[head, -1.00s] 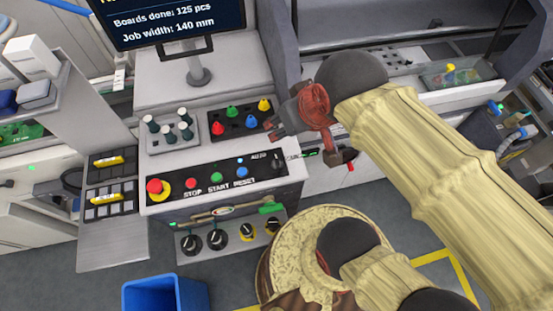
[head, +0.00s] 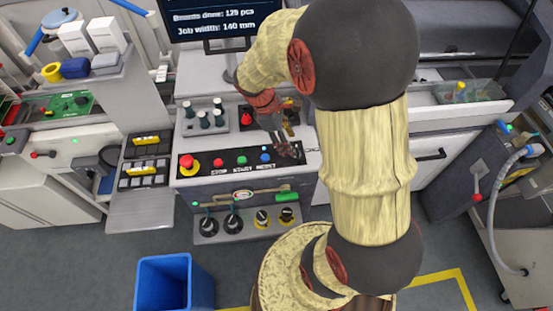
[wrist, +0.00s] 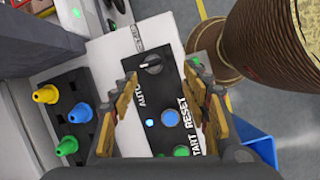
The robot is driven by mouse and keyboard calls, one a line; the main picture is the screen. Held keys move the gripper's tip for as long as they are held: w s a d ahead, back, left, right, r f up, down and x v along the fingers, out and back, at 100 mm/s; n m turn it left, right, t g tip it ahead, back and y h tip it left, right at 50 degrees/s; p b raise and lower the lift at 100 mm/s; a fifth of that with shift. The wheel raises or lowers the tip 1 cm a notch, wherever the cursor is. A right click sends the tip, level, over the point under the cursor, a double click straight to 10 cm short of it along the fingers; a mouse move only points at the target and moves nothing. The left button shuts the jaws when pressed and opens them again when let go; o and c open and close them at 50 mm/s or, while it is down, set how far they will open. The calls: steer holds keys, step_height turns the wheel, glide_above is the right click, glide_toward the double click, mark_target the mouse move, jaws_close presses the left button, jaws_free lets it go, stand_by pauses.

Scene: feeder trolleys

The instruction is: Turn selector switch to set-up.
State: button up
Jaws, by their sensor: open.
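The selector switch (wrist: 150,63) is a dark round knob with a pale mark, at the end of the black control panel (wrist: 172,105) in the wrist view. The word AUTO reads beside it; another label beyond it is only partly legible. I cannot tell for sure which label the knob points at. My gripper (wrist: 164,76) is open, its fingers on either side of the panel in that view, with the knob between and beyond the tips. In the head view my gripper (head: 287,150) is over the panel's right end and hides the switch.
A red stop button (head: 187,162) and coloured push buttons line the panel. A tray of coloured cones (wrist: 69,118) stands beside it. Black and yellow knobs (head: 262,217) sit on a lower plate. A blue bin (head: 175,282) stands on the floor.

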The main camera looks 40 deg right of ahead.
mark_target(296, 149)
steer(key=d+f+n, duration=0.1)
steer(key=f, duration=0.1)
steer(key=d+f+n+b, duration=0.1)
steer(key=f, duration=0.1)
steer(key=d+f+n+b, duration=0.1)
steer(key=f, duration=0.1)
steer(key=shift+s+f+h, duration=0.1)
steer(key=shift+s+h, duration=0.2)
steer(key=shift+s, duration=0.05)
steer(key=shift+c, duration=1.3)
steer(key=c, duration=0.9)
